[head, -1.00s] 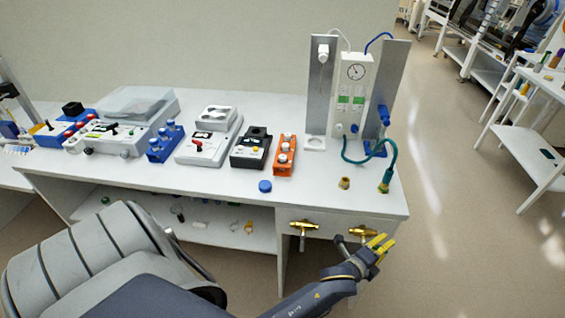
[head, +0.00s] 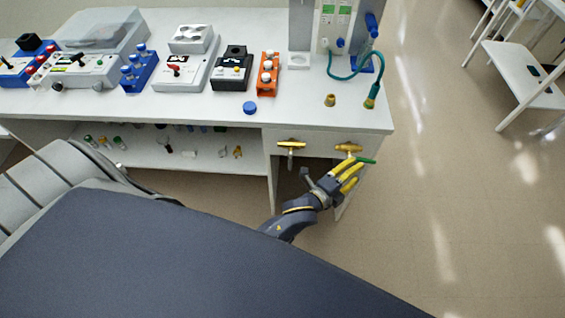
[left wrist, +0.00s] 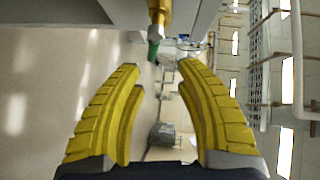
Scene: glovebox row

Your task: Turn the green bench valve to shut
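The green bench valve has a brass body (head: 348,147) on the front face of the bench at its right end. Its green lever (head: 367,161) sticks out to the right just below the brass. In the left wrist view the green lever (left wrist: 153,52) hangs just beyond the fingertips, nearer the left finger, under the brass fitting (left wrist: 159,14). My left gripper (head: 357,176), with yellow fingers, is just below and in front of the valve. In the left wrist view the gripper (left wrist: 158,68) is open, with nothing between its fingers. My right gripper is not in view.
A second brass valve (head: 291,143) with a pale lever sits left on the same bench front. A blue cap (head: 250,107), a brass fitting (head: 330,100) and a teal hose (head: 352,77) are on the bench top (head: 215,108).

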